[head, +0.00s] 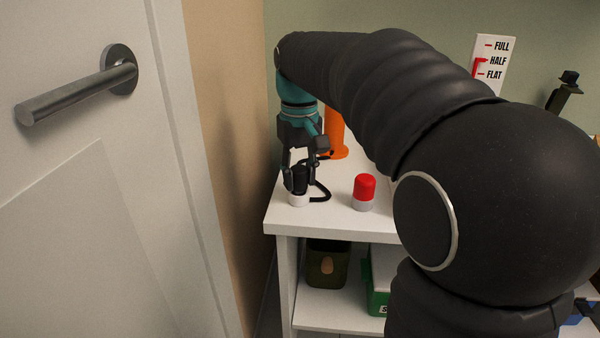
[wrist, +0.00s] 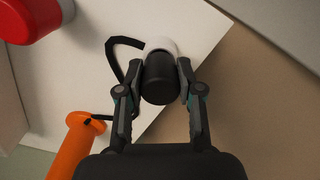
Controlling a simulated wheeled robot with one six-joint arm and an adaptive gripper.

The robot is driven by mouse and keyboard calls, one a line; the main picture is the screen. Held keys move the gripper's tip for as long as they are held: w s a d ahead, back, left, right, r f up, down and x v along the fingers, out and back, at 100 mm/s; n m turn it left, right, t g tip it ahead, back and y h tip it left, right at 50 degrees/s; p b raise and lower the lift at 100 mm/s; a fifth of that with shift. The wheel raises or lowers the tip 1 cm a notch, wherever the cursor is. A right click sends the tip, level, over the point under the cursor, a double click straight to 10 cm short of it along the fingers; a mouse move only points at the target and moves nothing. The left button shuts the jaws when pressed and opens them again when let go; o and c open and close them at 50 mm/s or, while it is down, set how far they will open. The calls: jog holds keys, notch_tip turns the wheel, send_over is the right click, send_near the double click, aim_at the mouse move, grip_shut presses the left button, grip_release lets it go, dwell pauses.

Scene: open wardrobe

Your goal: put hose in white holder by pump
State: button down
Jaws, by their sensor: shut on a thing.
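My gripper (head: 300,182) points down at the shelf top's near left corner and is shut on the black hose end (head: 299,176). In the wrist view the black hose end (wrist: 160,82) is between the fingers (wrist: 160,68). The white holder (head: 298,200) stands on the shelf top directly below the hose end; it also shows beyond it in the wrist view (wrist: 160,45). The hose end looks upright at the holder's top; how deep it sits is hidden. The thin black hose (head: 323,192) curves to the right. The orange pump (head: 336,135) stands behind, partly hidden by my gripper.
A red-topped grey cylinder (head: 364,191) stands right of the holder. The white shelf top (head: 335,218) ends close in front of and left of the holder. A door (head: 90,190) is at left. A dark bin (head: 327,265) and green box (head: 379,285) are below.

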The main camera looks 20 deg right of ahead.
aim_at(300, 169)
jog(key=shift+f, duration=0.4)
jog(key=c, duration=0.7)
grip_release()
jog(key=shift+r, duration=0.1)
notch_tip(300, 169, up, 12)
jog(key=shift+f, duration=0.1)
jog(key=s+f+t, duration=0.2)
jog(key=s+f, duration=0.4)
jog(key=s+f+m+t, duration=0.1)
jog(key=s+f, duration=0.6)
jog(key=s+f+t, duration=0.2)
jog(key=s+f, duration=0.5)
jog(key=shift+s+t, duration=0.15)
jog(key=shift+t, duration=0.15)
